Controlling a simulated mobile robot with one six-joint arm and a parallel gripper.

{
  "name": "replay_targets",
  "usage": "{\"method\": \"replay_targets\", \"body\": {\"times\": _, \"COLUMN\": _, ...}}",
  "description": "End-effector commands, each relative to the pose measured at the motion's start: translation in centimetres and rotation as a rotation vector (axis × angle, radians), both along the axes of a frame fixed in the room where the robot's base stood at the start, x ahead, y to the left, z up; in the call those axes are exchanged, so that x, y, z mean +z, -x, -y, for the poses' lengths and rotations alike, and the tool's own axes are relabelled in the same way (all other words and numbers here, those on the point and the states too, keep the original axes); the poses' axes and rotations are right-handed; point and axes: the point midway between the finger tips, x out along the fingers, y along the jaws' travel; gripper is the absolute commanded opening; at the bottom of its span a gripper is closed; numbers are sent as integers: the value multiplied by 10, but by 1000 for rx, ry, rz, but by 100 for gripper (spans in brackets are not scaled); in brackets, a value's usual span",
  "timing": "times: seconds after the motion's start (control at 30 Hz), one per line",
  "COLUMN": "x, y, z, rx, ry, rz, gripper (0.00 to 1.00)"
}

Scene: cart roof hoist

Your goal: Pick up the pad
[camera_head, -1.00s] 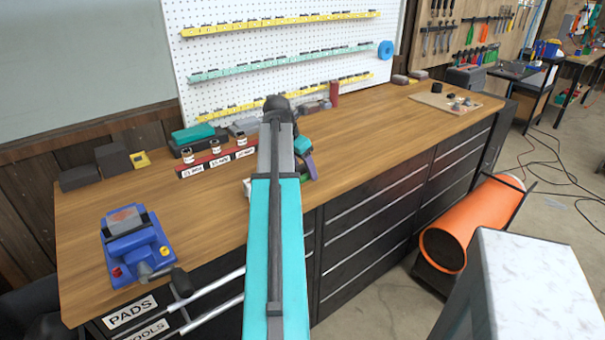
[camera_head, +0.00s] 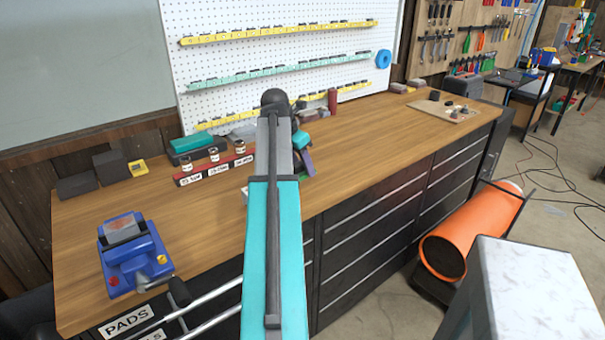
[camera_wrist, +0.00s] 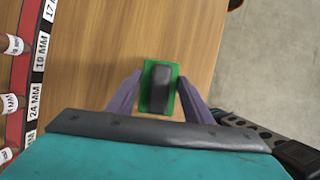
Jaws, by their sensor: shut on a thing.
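The pad, a green block with a dark grey raised strip on top (camera_wrist: 159,92), sits between the two purple fingers of my gripper (camera_wrist: 159,95) in the wrist view. The fingers are shut on its sides, over the wooden bench top. In the head view my gripper (camera_head: 306,163) is partly hidden behind my teal arm, and only a little green shows by it. The height of the pad above the bench is hard to tell.
The wooden bench (camera_head: 210,215) carries a blue vise (camera_head: 133,255) at the front left. A red rack (camera_head: 214,168) with labelled bottles stands left of my gripper. A pegboard (camera_head: 280,60) rises behind. An orange cylinder (camera_head: 465,228) lies on the floor at right.

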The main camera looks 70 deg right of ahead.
Motion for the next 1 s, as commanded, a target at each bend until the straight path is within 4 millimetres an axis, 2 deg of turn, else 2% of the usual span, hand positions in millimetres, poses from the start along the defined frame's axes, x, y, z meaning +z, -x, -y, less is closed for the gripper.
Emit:
{"method": "replay_targets", "body": {"times": 0.2, "x": 32, "y": -1, "z": 2, "rx": -1, "ry": 2, "rz": 0, "gripper": 24}}
{"method": "replay_targets", "body": {"times": 0.43, "x": 54, "y": 0, "z": 1, "rx": 0, "ry": 1, "rz": 0, "gripper": 24}}
{"method": "replay_targets", "body": {"times": 1.0, "x": 60, "y": 0, "z": 0, "rx": 0, "ry": 0, "rz": 0, "gripper": 24}}
